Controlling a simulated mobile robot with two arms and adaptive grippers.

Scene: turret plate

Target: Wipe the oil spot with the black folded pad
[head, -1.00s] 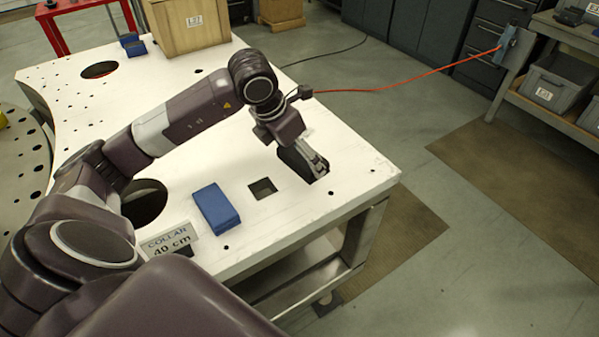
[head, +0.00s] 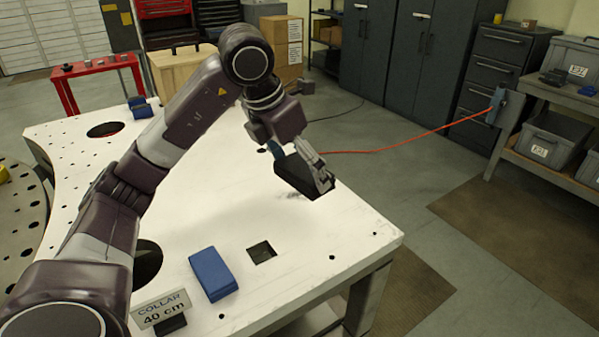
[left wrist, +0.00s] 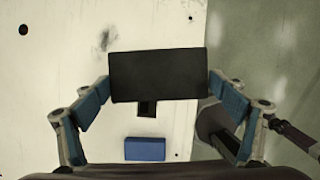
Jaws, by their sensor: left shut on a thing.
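My left gripper (head: 299,170) is shut on the black folded pad (head: 297,177) and holds it above the white plate. In the left wrist view the black pad (left wrist: 157,76) spans the gap between the two blue-lined fingers. The oil spot (head: 293,194) is a dark smudge on the plate, just below the pad in the head view. It also shows in the left wrist view (left wrist: 105,40), up and left of the pad, and the pad does not cover it there. My right gripper is not in view.
A blue folded pad (head: 213,274) lies on the white plate (head: 215,215) near a square hole (head: 262,252). A "COLLAR 40 cm" sign (head: 161,309) stands at the front. A wooden box (head: 180,70) is at the back. An orange cable (head: 400,143) runs behind the plate.

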